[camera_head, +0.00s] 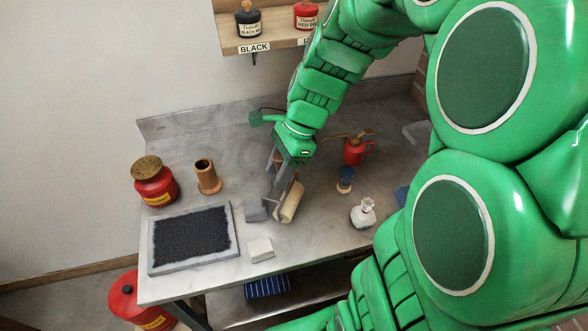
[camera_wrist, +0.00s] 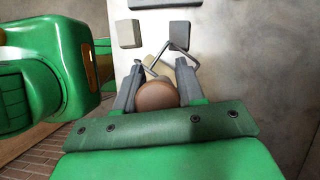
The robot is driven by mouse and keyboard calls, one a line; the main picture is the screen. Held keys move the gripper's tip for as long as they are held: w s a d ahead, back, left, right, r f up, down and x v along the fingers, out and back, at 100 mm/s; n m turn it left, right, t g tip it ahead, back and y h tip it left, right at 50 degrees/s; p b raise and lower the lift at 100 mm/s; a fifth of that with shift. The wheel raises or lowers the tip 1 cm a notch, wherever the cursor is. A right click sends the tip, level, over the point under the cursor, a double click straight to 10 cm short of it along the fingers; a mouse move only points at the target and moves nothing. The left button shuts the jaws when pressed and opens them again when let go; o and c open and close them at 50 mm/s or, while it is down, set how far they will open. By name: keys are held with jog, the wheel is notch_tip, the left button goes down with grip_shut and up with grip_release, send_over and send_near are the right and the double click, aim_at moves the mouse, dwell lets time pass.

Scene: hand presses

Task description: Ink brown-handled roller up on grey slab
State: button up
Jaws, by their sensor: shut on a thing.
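The roller has a cream cylinder (camera_head: 290,202) on a bent metal frame, with no dark ink visible on it. Its round brown handle (camera_wrist: 157,97) sits between the fingers of my gripper (camera_wrist: 157,88), which is shut on it. In the head view my gripper (camera_head: 278,172) points down over the middle of the bench, and its fingers hide most of the handle. I cannot tell whether the cylinder touches the bench. The grey slab (camera_head: 152,253) lies front left, apart from the roller, with a black speckled ink patch on top.
A brown cup (camera_head: 207,176) and red tin (camera_head: 154,185) stand behind the slab. A red oil can (camera_head: 354,152), blue-topped item (camera_head: 345,178) and white bottle (camera_head: 362,213) stand right.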

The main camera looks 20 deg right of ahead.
jog(key=s+a+r+n+g+h, duration=0.2)
jog(key=a+n+h, duration=0.2)
jog(key=a+n, duration=0.8)
jog(key=s+a+r+n+g+h, duration=0.1)
jog(key=s+a+r+n+h, duration=0.2)
jog(key=a+n, duration=0.95)
notch_tip(320, 180, down, 6)
jog(key=d+n+h, duration=0.1)
jog(key=shift+w+d+f, duration=0.15)
jog(key=shift+d+f, duration=0.1)
jog(key=shift+d, duration=0.1)
jog(key=shift+f, duration=0.35)
dwell(0.9)
